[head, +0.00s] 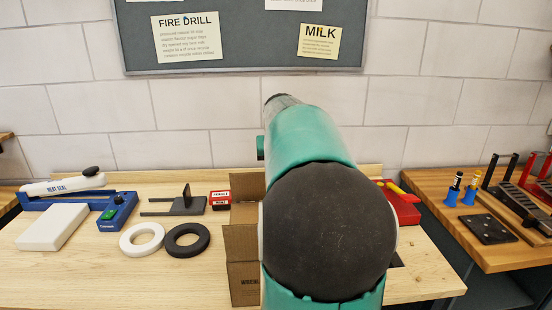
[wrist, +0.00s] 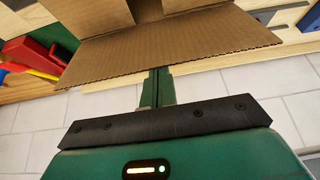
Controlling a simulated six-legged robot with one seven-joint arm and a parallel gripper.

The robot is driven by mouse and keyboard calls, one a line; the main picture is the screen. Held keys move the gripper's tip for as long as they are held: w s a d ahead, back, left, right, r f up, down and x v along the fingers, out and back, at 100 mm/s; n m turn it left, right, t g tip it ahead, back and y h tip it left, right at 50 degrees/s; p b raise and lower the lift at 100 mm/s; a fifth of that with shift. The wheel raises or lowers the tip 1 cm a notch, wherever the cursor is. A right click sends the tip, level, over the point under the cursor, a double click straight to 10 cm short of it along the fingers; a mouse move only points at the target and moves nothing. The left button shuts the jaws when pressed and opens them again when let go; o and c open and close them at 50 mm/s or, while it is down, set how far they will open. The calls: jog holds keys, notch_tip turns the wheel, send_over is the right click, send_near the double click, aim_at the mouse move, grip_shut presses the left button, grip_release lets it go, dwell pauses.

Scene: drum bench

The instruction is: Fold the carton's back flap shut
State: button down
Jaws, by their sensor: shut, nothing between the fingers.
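The brown cardboard carton (head: 243,242) stands on the bench in the head view, mostly hidden behind my arm. In the wrist view the open carton (wrist: 82,15) is at the top. A wide flap (wrist: 170,45) folds outward from it toward the tiled wall, and appears to be the back flap. My gripper (wrist: 158,72) is shut and empty, with its green fingers at the middle of that flap's outer edge. The fingertips go out of sight at the flap, and I cannot tell whether they touch it. My arm hides the gripper in the head view.
A red tool (wrist: 35,62) with blue and yellow parts lies beside the carton. Left of the carton are a small red box (head: 220,198), a black ring (head: 187,240), a white ring (head: 142,239) and a heat sealer (head: 65,190). The tiled wall (head: 190,120) rises behind the bench.

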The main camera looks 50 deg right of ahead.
jog(key=s+a+f, duration=0.4)
jog(key=s+a, duration=0.1)
jog(key=shift+s+a+f, duration=0.15)
jog(key=shift+a+f, duration=0.2)
dwell(0.4)
dwell(0.4)
jog(key=shift+w+d+f, duration=0.1)
jog(key=shift+w+d, duration=0.45)
